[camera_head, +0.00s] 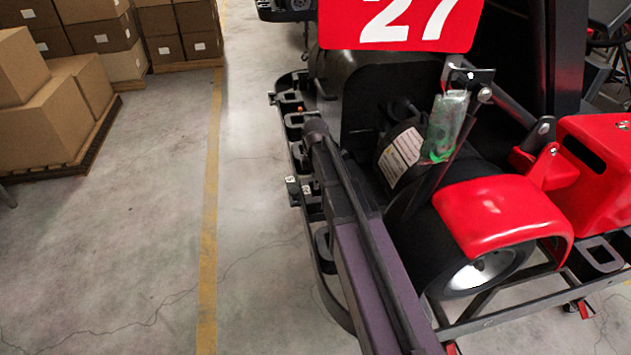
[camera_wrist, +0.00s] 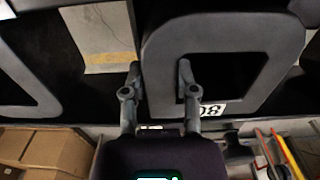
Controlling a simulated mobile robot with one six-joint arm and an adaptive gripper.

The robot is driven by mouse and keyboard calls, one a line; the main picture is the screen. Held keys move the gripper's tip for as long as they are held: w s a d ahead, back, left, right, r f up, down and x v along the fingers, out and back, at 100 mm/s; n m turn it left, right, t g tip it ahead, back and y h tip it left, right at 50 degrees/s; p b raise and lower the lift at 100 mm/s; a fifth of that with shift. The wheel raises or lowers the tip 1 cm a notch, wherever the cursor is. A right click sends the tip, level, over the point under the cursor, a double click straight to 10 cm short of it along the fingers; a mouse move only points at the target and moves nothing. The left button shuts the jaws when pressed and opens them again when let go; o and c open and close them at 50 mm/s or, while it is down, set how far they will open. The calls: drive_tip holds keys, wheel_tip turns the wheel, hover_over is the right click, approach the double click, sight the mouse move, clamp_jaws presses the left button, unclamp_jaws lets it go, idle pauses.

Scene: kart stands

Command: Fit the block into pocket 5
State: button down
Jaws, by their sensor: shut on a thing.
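My gripper (camera_wrist: 159,68) shows in the wrist view, its two grey fingers apart with something held between them. I take this to be the block, but its outline does not stand out from the dark grey around it. The right finger overlaps the opening and the left finger lies by the frame's left edge. In the head view, several dark pockets (camera_head: 297,120) run along the kart's left side. I cannot read which is pocket 5, and cannot make out the block or my fingertips there.
A red number 27 panel (camera_head: 400,22) and a red fender (camera_head: 500,210) over a wheel are on the kart. Cardboard boxes (camera_head: 60,120) are at the left. The floor around the yellow line (camera_head: 210,200) is clear.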

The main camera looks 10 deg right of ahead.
drive_tip(key=shift+c, duration=2)
unclamp_jaws()
drive_tip(key=shift+r, duration=0.15)
wheel_tip(320, 180, up, 12)
drive_tip(key=p, duration=1.2)
drive_tip(key=s+m, duration=1.8)
drive_tip(key=s, duration=0.2)
drive_tip(key=shift+s+d, duration=0.15)
drive_tip(key=shift+s, duration=0.1)
